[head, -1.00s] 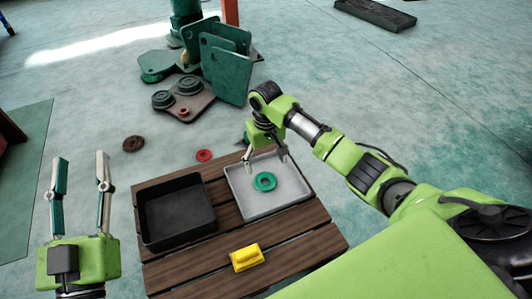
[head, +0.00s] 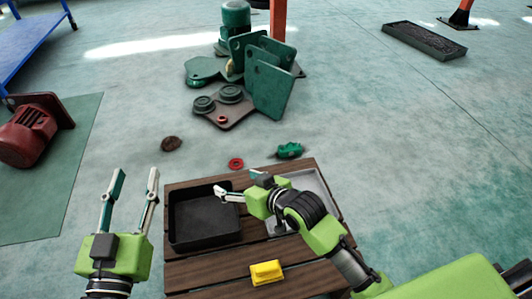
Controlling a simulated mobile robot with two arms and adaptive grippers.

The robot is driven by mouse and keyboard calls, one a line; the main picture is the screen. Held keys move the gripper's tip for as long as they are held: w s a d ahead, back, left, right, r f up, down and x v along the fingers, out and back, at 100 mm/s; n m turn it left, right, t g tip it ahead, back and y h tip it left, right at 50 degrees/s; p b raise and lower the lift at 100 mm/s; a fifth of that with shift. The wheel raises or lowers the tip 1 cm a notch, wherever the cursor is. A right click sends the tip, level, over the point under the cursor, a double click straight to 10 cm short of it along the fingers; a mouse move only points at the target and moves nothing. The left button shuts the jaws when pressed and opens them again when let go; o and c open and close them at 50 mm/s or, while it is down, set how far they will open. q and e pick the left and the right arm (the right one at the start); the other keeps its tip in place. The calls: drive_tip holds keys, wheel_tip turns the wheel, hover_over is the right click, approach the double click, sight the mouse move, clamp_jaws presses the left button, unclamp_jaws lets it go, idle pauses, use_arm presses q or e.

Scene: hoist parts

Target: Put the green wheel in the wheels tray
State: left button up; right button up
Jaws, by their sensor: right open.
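The light grey tray (head: 318,186) stands at the right of the slatted wooden table and is partly covered by my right arm. The green wheel does not show now; a second ago it lay flat in this tray, at a spot my arm now covers. The black tray (head: 190,238) stands beside it on the left and looks empty. No label shows which is the wheels tray. My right gripper (head: 236,183) is open, with nothing seen between its fingers, above the gap between the trays. My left gripper (head: 135,182) is open and empty, left of the table.
A yellow block (head: 266,272) lies at the table's front. On the floor behind are a red ring (head: 236,164), a brown ring (head: 171,144) and a green part (head: 289,150). Green hoist plates (head: 270,88) stand farther back.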

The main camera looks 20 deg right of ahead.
drive_tip(key=s+d+r+t, duration=0.2)
drive_tip(key=s+r+t, duration=0.1)
drive_tip(key=r, duration=0.6)
drive_tip(key=s+d+r+t, duration=0.3)
drive_tip(key=s+r+t, duration=0.1)
drive_tip(key=r, duration=0.5)
drive_tip(key=shift+s+r+t+h, duration=0.3)
drive_tip(key=shift+s+r+h, duration=0.1)
drive_tip(key=shift+s, duration=0.35)
drive_tip(key=shift+f, duration=0.1)
